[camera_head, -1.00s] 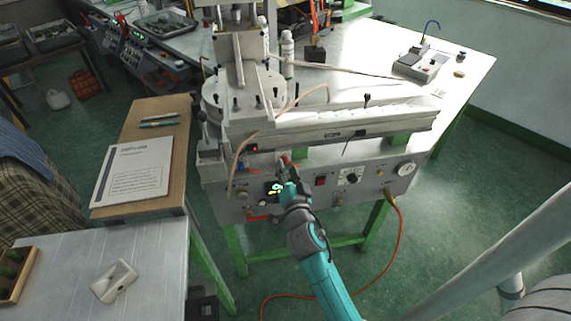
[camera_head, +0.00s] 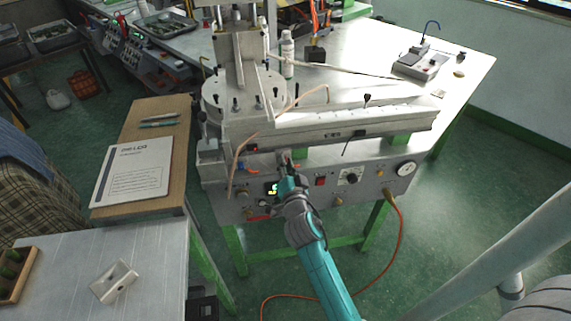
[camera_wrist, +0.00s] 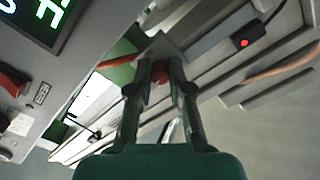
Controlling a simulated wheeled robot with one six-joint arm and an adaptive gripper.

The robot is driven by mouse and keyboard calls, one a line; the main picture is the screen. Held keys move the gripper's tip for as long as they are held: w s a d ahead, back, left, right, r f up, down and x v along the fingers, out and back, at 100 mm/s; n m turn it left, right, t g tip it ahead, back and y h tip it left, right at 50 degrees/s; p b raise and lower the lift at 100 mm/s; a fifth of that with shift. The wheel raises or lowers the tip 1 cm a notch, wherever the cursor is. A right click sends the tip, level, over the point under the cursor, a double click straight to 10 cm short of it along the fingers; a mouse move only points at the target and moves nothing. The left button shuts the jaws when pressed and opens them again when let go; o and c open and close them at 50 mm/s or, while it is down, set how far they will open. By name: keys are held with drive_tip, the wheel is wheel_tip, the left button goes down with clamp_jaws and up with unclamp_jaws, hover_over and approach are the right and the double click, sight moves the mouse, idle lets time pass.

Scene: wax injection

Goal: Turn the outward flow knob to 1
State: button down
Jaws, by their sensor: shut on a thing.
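The wax machine's front panel (camera_head: 335,195) faces me, with a black dial on a white plate (camera_head: 352,177) to the right of my gripper. My gripper (camera_head: 285,160) is at the panel's upper edge, left of that dial and apart from it. In the wrist view the fingers (camera_wrist: 160,72) are closed around a small red knob (camera_wrist: 160,76), just below a grey plate (camera_wrist: 160,48). In the head view the gripper hides most of this knob. No number or pointer on it can be read.
Near the gripper are the green-lit display (camera_head: 271,188), a red switch (camera_head: 320,181) and a brass fitting (camera_head: 243,194). A round gauge (camera_head: 406,169) sits at the panel's right. A copper-coloured tube (camera_head: 234,165) bends down at the left. An orange hose (camera_head: 400,230) hangs to the floor.

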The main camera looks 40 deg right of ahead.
drive_tip(key=shift+n, duration=0.3)
drive_tip(key=n, duration=2.3)
idle(0.4)
drive_tip(key=c, duration=1.1)
unclamp_jaws()
